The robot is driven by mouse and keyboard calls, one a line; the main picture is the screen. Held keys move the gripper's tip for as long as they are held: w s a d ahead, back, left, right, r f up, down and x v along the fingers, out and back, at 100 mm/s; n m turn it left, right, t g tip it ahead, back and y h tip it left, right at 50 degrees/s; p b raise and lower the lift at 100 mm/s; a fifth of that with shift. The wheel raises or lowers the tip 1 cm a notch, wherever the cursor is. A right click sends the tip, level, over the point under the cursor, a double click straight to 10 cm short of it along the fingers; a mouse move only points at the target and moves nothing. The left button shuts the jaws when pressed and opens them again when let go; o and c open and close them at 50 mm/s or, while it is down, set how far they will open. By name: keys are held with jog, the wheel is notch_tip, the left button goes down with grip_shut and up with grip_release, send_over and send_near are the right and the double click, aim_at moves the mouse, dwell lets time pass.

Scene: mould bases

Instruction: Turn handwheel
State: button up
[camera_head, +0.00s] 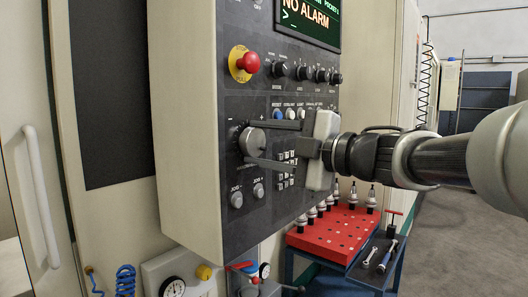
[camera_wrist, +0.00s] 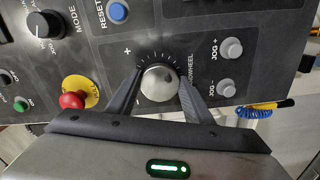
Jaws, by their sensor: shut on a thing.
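The handwheel (camera_wrist: 159,84) is a round silver knob with a small dark spot on its face, set on the dark control panel inside a ring of scale marks. In the head view the handwheel (camera_head: 251,141) shows at the panel's left part, partly hidden by a finger. My gripper (camera_wrist: 156,82) is shut on the handwheel, with one dark finger on each side of it. In the head view my gripper (camera_head: 256,142) reaches in from the right, its fingertips at the knob. The "+" mark shows beside the wheel in the wrist view.
A red emergency stop (camera_head: 247,63) on a yellow base sits above the handwheel. JOG buttons (camera_head: 247,194) lie below it, and a blue RESET button (camera_wrist: 117,12) is close by. A screen (camera_head: 309,22) reads "NO ALARM". A red tool rack (camera_head: 335,232) stands below the panel.

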jog(key=shift+f+n+b, duration=0.1)
jog(key=shift+n+b, duration=0.2)
jog(key=shift+n, duration=0.6)
jog(key=o, duration=1)
jog(key=shift+o, duration=0.2)
jog(key=p+v, duration=0.1)
jog(key=v, duration=1.6)
jog(key=shift+d+p, duration=0.2)
jog(key=shift+p, duration=0.2)
jog(key=shift+s, duration=0.15)
